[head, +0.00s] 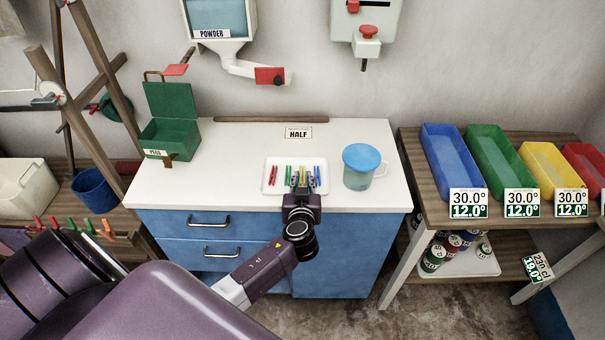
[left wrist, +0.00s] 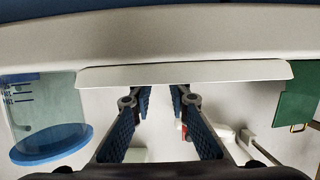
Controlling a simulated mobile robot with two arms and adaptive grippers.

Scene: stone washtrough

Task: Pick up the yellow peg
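The white tray (head: 271,188) lies on the counter with red, green, yellow and blue pegs in it. The yellow peg (head: 302,175) is in the middle of the tray, partly hidden by my left gripper. My left gripper (head: 303,181) is low over the tray's front half, its fingers on either side of the yellow peg in the head view. In the left wrist view the fingers (left wrist: 160,105) stand apart, with no peg visible between them. I cannot tell whether they touch the peg. My right gripper is not in view.
Red pegs (head: 273,175) lie left, green (head: 288,174) and blue pegs (head: 317,174) close beside the gripper. A blue-lidded jug (head: 358,181) stands right of the tray. An open green box (head: 170,138) stands at the counter's left. The counter between box and tray is clear.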

